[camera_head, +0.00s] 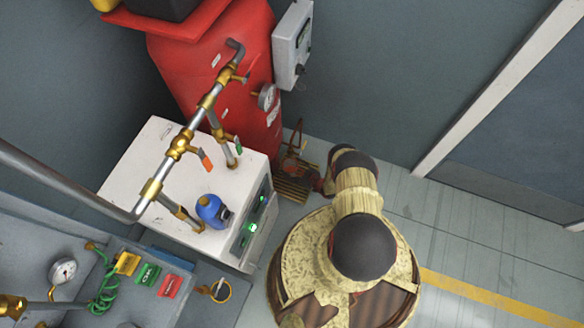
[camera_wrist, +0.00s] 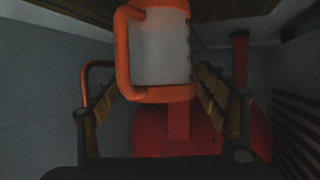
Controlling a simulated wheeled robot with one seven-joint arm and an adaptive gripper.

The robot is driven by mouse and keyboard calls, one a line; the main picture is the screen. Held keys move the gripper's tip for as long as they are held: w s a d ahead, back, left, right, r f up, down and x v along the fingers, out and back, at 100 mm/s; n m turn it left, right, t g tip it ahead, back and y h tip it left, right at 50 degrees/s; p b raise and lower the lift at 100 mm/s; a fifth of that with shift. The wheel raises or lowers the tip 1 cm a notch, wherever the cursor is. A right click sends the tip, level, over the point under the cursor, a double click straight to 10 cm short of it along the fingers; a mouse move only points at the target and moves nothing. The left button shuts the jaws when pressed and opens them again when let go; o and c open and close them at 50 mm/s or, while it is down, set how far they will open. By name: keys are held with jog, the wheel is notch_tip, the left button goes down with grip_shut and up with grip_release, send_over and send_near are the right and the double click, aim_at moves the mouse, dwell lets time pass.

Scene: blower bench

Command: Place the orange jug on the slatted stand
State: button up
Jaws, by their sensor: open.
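The orange jug (camera_wrist: 160,50), with a pale grey body, orange bands and an orange handle at the left, fills the upper middle of the wrist view. My gripper (camera_wrist: 157,82) is open, with one finger on each side of the jug; gaps show between the fingers and its body. A brown wooden surface (camera_wrist: 225,12) runs along the top edge, against the jug's end. In the head view, the low slatted wooden stand (camera_head: 292,190) is on the floor between the white cabinet and my arm, partly hidden. The jug is not clear in that view.
The white cabinet (camera_head: 140,165) carries brass-fitted pipes and a blue container (camera_head: 211,210). A red tank (camera_head: 190,65) stands behind it, with a grey wall box (camera_head: 291,45) alongside. A second orange bar (camera_wrist: 95,68) shows behind the left finger. Floor at the right is clear.

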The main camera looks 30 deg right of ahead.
jog(key=shift+r, duration=0.1)
jog(key=p+v, duration=0.3)
jog(key=v, duration=0.9)
jog(key=shift+p, duration=0.4)
jog(key=shift+r, duration=0.1)
